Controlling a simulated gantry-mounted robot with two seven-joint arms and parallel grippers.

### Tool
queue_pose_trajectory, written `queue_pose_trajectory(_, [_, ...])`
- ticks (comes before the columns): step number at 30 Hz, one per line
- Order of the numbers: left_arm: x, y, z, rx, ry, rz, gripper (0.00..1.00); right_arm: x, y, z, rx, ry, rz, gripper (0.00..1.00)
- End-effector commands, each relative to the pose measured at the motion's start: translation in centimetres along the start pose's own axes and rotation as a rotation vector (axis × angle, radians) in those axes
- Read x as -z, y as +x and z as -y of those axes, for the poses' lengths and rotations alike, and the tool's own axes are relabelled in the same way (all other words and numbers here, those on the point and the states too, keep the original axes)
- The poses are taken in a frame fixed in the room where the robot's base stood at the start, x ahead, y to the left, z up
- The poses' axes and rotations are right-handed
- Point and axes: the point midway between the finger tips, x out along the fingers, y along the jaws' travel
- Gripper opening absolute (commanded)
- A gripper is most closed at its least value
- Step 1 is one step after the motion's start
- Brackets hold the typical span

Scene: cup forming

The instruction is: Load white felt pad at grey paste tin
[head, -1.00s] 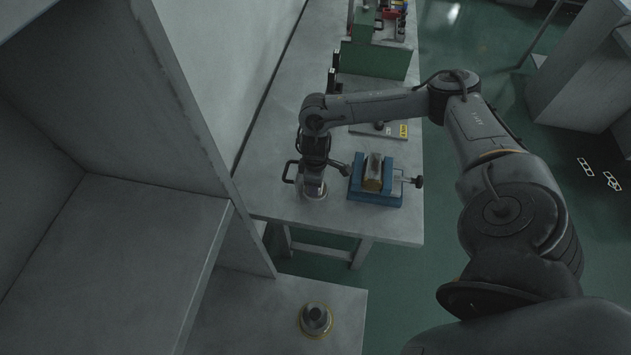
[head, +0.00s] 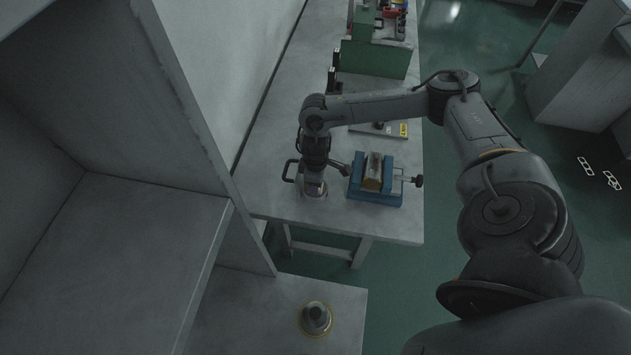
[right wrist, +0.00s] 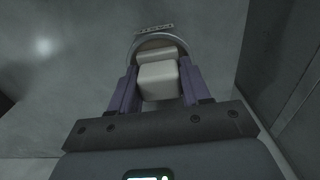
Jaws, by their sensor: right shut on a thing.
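My right gripper (right wrist: 160,88) is shut on the white felt pad (right wrist: 157,80), a pale block between its two purple fingers. In the right wrist view the grey paste tin (right wrist: 134,46) shows as a round rim around the far side of the pad, with a brownish inside. The pad is over or in the tin's mouth; I cannot tell whether it touches the paste. In the head view my right gripper (head: 314,188) points down at the table left of the blue vise, and it hides the pad and most of the tin. My left gripper is not in view.
A blue vise (head: 376,195) holding a yellowish block stands just right of the gripper on the grey table (head: 270,205). A green machine (head: 375,60) stands farther back. A grey round piece (head: 316,318) sits on a lower surface in front. A wall borders the left.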

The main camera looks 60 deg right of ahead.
Motion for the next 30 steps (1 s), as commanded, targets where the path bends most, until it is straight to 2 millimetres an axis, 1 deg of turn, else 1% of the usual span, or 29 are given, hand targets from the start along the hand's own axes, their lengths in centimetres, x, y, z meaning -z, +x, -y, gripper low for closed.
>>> queue_pose_trajectory(13, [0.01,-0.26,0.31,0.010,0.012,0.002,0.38,0.02,0.02,0.01,0.000,0.000,-0.001,0.23])
queue_pose_trajectory(30, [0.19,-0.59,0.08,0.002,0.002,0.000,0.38,-0.03,0.14,0.03,0.000,0.000,0.001,0.23])
